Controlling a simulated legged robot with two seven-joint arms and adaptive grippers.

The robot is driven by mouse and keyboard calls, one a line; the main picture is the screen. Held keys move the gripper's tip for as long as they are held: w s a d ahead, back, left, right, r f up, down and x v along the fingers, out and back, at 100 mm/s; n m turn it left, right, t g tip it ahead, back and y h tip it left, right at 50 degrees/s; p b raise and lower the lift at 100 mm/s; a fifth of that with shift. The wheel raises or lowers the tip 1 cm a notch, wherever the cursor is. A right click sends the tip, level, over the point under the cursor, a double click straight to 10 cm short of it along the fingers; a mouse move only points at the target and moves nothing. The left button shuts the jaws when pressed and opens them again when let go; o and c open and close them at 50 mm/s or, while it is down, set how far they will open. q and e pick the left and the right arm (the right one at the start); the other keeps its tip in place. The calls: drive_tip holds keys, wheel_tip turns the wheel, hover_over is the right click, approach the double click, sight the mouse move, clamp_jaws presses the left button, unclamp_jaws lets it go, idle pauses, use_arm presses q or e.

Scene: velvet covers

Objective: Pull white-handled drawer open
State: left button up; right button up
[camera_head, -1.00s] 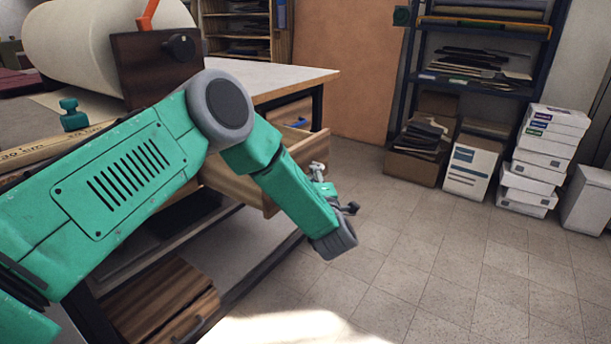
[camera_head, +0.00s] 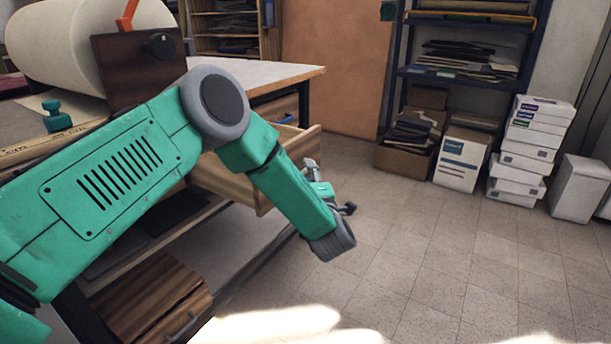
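A light wooden drawer (camera_head: 228,178) juts out from under the workbench, standing open. My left arm crosses in front of it and hides much of its front. My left gripper (camera_head: 328,188) is at the outer side of the drawer front, turned back towards it. A small pale grey piece shows between gripper and drawer front; I cannot tell whether it is the white handle or a finger. The finger gap is hidden, so its grip is unclear. A blue handle (camera_head: 285,119) shows on another drawer behind. My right gripper is out of view.
The workbench top (camera_head: 255,75) carries a large pale roll (camera_head: 55,50). A darker wooden drawer (camera_head: 150,300) sits low at the left. A shelf (camera_head: 465,75), white boxes (camera_head: 530,140) and cartons (camera_head: 403,160) stand at the back. The tiled floor (camera_head: 440,250) at right is clear.

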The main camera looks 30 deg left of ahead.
use_arm(q)
drive_tip(key=v, duration=1)
drive_tip(key=shift+s+f, duration=0.45)
